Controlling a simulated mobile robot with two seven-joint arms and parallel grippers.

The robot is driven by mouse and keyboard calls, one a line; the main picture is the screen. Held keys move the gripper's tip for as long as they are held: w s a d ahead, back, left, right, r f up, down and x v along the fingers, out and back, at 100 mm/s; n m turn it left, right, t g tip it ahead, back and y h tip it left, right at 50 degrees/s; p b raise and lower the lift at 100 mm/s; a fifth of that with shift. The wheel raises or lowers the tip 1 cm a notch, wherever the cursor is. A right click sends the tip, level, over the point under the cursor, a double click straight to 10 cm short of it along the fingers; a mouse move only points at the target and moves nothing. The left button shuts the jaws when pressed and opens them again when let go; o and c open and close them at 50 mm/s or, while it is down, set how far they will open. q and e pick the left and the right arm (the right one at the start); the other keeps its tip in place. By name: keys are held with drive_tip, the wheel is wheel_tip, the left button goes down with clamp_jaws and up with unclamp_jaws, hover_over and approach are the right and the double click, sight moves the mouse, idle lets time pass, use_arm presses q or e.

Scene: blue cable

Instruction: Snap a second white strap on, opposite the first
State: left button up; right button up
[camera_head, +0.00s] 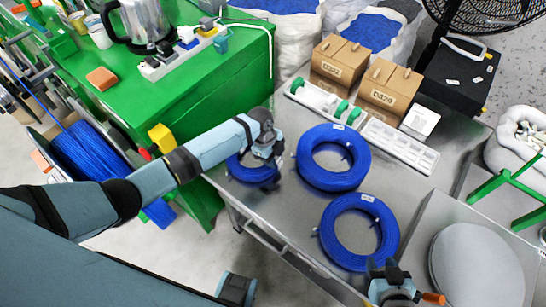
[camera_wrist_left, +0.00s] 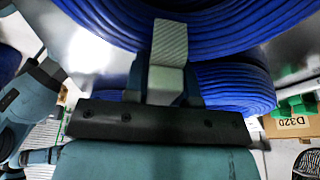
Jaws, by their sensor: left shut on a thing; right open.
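A blue cable coil (camera_head: 250,174) lies at the left edge of the metal table, partly hidden by my left gripper. My left gripper (camera_head: 268,150) is over its right side. Whether the strap touches the coil I cannot tell. Two more coils, upper (camera_head: 310,172) and lower (camera_head: 335,245), lie flat with small white straps on their rims. My right gripper (camera_head: 400,296) is open at the bottom edge.
A white slotted tray (camera_head: 400,146), a white tray with green spools (camera_head: 325,102) and cardboard boxes (camera_head: 338,62) stand at the table's back. A grey round plate (camera_head: 476,265) is at the right. A green bench (camera_head: 110,95) adjoins the left.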

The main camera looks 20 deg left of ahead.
use_arm(q)
drive_tip(key=shift+r, duration=0.15)
drive_tip(key=shift+r+p, duration=0.5)
drive_tip(key=shift+p, duration=0.15)
idle(0.4)
drive_tip(key=shift+f, duration=0.35)
drive_tip(key=shift+f, duration=0.3)
drive_tip(key=shift+r, duration=0.2)
drive_tip(key=shift+r+p, duration=0.45)
drive_tip(key=shift+f, duration=0.4)
idle(1.2)
